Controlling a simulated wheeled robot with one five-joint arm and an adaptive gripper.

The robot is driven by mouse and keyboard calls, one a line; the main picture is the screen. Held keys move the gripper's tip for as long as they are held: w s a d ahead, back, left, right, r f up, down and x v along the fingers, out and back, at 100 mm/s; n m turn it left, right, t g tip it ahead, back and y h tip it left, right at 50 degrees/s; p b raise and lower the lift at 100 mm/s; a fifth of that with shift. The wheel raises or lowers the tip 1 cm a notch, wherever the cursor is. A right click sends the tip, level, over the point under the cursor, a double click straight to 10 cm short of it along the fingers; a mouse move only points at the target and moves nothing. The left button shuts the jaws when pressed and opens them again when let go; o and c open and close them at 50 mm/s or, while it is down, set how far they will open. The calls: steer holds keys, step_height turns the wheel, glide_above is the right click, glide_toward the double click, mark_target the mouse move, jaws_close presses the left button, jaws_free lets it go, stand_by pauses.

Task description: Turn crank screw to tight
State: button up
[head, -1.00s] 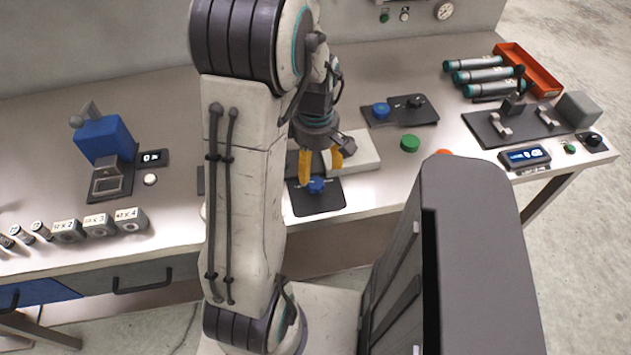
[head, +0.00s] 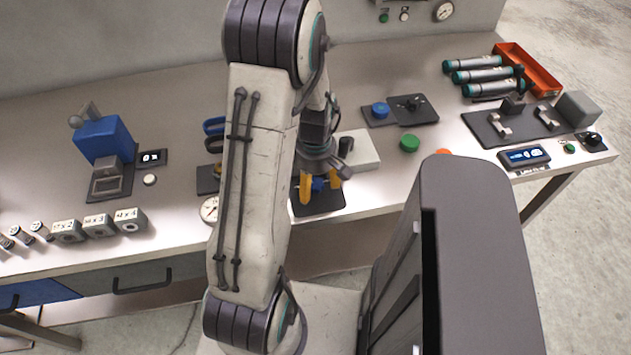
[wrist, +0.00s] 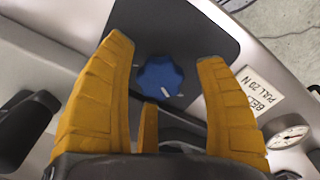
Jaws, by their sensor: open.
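A blue lobed knob (head: 318,184) with a white mark on top, which I take for the crank screw's handle, sits on a dark plate (head: 320,205) near the bench's front edge. In the wrist view the knob (wrist: 160,76) is fully visible between my yellow fingers. My gripper (head: 320,187) is open and points down over it. Its fingers (wrist: 164,54) stand on either side of the knob, apart from it, with a third finger below it in the picture. No tight marking can be read.
A label reading about "BELT PULL 20 N" (wrist: 261,92) and a round dial (wrist: 289,137) lie beside the plate. A pale block (head: 359,152) stands just behind my gripper. A green button (head: 409,143) and another plate with a blue knob (head: 380,110) are to the right.

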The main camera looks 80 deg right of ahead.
steer(key=shift+o, duration=0.2)
steer(key=c, duration=1.2)
steer(key=shift+m, duration=0.3)
steer(key=m+b, duration=0.2)
steer(key=m, duration=0.2)
steer(key=shift+f+m+b, duration=0.15)
steer(key=shift+m+b, duration=0.15)
steer(key=shift+m, duration=0.1)
steer(key=m+b, duration=0.2)
steer(key=m, duration=0.4)
steer(key=shift+a, duration=0.1)
steer(key=m+b, duration=0.1)
steer(key=m, duration=0.5)
steer(key=shift+m, duration=0.4)
steer(key=m+b, duration=0.1)
steer(key=m, duration=0.4)
steer(key=shift+m, duration=0.3)
